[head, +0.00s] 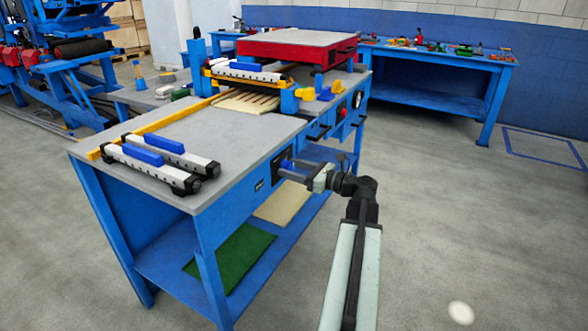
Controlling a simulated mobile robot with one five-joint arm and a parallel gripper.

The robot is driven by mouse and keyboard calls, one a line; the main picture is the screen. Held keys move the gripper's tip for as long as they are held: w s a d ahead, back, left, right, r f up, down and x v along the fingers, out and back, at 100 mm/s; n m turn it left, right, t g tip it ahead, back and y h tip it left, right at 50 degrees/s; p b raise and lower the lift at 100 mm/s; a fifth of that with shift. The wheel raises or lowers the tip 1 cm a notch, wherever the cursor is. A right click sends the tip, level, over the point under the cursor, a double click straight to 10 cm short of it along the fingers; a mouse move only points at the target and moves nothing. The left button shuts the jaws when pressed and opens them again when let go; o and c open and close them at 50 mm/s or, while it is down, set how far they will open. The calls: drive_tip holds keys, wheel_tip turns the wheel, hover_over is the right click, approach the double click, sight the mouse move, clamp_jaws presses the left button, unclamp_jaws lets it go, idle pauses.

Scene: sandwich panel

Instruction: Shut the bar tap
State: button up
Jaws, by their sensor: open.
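My gripper (292,172) reaches in from the lower right and is at the right side face of the blue bench, just below the grey top. Its dark jaws are open, close to a dark fitting (276,168) on that face. This fitting may be the bar tap; its handle and position are too small and partly hidden by the jaws to make out. I cannot tell whether the jaws touch it or stand around it.
The bench's grey top (225,140) carries white bars with blue grips (160,158) at its near left. Farther back are a slatted pale panel (247,101) and a red-sided unit (290,50). Black handles (318,131) stick out along the side.

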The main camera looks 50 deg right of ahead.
drive_tip(key=shift+d, duration=0.1)
clamp_jaws()
drive_tip(key=shift+n, duration=0.3)
drive_tip(key=n, duration=1.2)
drive_tip(key=shift+n, duration=0.3)
drive_tip(key=shift+r+n, duration=0.1)
drive_tip(key=shift+n, duration=2.2)
